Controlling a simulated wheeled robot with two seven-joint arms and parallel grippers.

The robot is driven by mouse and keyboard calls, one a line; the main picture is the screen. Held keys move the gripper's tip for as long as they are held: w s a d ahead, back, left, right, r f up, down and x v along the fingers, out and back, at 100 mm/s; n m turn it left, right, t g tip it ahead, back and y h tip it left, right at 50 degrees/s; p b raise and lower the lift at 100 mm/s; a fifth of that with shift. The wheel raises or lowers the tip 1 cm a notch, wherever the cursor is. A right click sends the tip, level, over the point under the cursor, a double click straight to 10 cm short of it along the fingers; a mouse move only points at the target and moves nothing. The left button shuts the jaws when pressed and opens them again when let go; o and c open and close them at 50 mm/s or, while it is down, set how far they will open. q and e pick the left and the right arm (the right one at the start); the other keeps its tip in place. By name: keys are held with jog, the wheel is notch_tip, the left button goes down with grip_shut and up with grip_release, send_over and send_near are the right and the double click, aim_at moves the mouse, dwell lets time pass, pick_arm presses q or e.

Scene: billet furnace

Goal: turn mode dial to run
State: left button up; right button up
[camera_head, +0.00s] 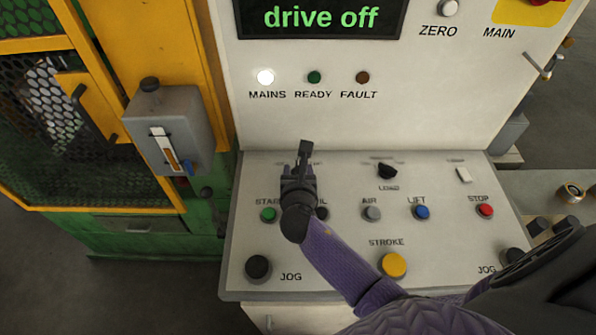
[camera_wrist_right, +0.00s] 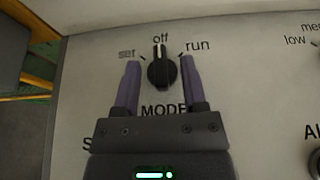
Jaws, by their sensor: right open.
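The mode dial (camera_wrist_right: 161,66) is a black knob with a white pointer line, labelled MODE. Its pointer aims up at "off", between "set" on the left and "run" on the right. My right gripper (camera_wrist_right: 160,75) is open with its two purple fingers on either side of the dial; small gaps show between fingers and knob. In the head view my right gripper (camera_head: 304,150) is over the upper left of the sloped panel (camera_head: 340,240) and hides the dial there. My left gripper is not in view.
The load dial (camera_head: 387,171) is to the right of my gripper. Start (camera_head: 268,214), air (camera_head: 371,213), lift (camera_head: 422,212) and stop (camera_head: 485,210) buttons line the panel, with the yellow stroke button (camera_head: 393,265) lower. The display (camera_head: 320,18) reads "drive off"; the mains lamp (camera_head: 265,77) is lit.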

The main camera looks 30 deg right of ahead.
jog(key=shift+w+d+f, duration=0.2)
jog(key=shift+w, duration=0.2)
grip_shut()
